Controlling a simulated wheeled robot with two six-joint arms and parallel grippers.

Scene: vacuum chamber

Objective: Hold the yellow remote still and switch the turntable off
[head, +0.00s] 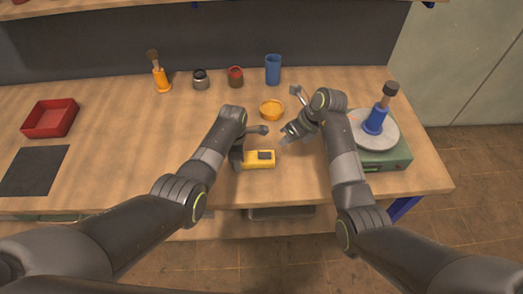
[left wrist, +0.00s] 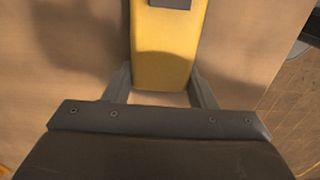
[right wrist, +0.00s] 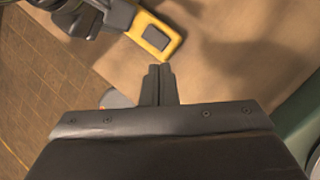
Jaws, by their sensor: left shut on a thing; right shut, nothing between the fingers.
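The yellow remote (head: 262,164) lies on the workbench in the head view, with a dark grey button or panel on its top. My left gripper (left wrist: 162,90) is shut on one end of the remote (left wrist: 168,55). My right gripper (right wrist: 161,72) is shut and empty, just to the right of the remote (right wrist: 165,25) and apart from it. In the head view the right gripper (head: 284,142) points toward the remote. The turntable (head: 375,130) is a grey disc on a green base at the right end of the bench, with a blue cup holding a brush on it.
A small orange dish (head: 271,110) sits behind the grippers. A blue cup (head: 273,69), a red jar (head: 235,77), a metal jar (head: 200,79) and an orange brush holder (head: 161,80) stand at the back. A red tray (head: 50,118) and dark mat (head: 35,170) lie left.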

